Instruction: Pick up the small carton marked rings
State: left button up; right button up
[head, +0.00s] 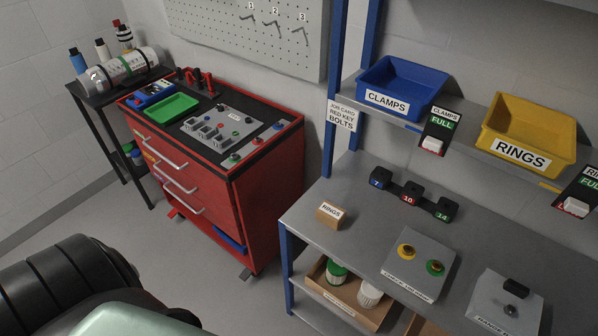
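The small carton marked RINGS (327,221) is a brown cardboard box with a white label. In the head view it sits upright near the left end of the grey workbench top (348,247). Nothing touches it. Neither of my grippers shows in the head view; only dark and pale green parts of my own body show at the bottom left, far from the carton.
A yellow RINGS bin (535,128) and blue CLAMPS bin (405,88) stand on the shelf above. A numbered black block (410,194) and control boxes (419,266) are to the carton's right. A red tool cabinet (262,200) stands left, with floor between.

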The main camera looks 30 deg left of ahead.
aim_at(331, 216)
jog(key=u, duration=0.75)
